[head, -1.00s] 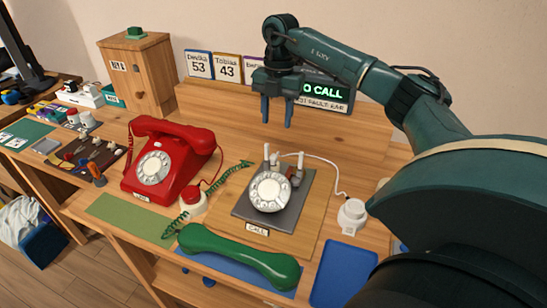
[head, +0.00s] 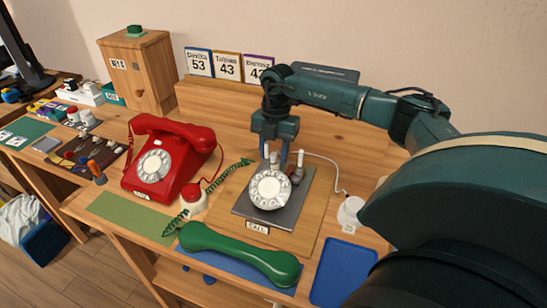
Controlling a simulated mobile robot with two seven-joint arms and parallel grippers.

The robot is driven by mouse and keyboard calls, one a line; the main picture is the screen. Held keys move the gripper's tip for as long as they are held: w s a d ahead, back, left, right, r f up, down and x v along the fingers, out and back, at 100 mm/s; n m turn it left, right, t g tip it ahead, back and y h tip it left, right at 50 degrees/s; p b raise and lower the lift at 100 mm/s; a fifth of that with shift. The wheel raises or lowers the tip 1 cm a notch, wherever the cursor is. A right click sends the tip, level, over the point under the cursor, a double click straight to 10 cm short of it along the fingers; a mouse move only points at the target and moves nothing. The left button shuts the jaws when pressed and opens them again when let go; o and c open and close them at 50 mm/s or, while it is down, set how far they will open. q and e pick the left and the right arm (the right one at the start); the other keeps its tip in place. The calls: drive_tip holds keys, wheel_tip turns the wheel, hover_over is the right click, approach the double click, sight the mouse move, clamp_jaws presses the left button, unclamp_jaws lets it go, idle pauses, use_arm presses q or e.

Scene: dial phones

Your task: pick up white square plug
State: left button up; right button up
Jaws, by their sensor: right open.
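A small white blocky piece (head: 351,211), which looks like the white plug, sits on the right side of the desk. A white cord runs from it to the dial phone, and part of it is hidden behind my right arm. The dial phone (head: 268,190) has a white dial on a grey base. My right gripper (head: 273,160) is open and empty, pointing down just behind the dial by the white posts of the cradle; I cannot tell whether it touches them. It is left of and behind the white piece. My left gripper is not in view.
A green handset (head: 240,255) lies in front of the dial phone. A red phone (head: 165,165) stands left, with a red-and-white piece (head: 194,199) and green coiled cord beside it. A blue mat (head: 343,273) lies empty at front right. A wooden cabinet (head: 140,75) stands at back left.

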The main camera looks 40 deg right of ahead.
drive_tip(key=shift+c, duration=0.2)
clamp_jaws()
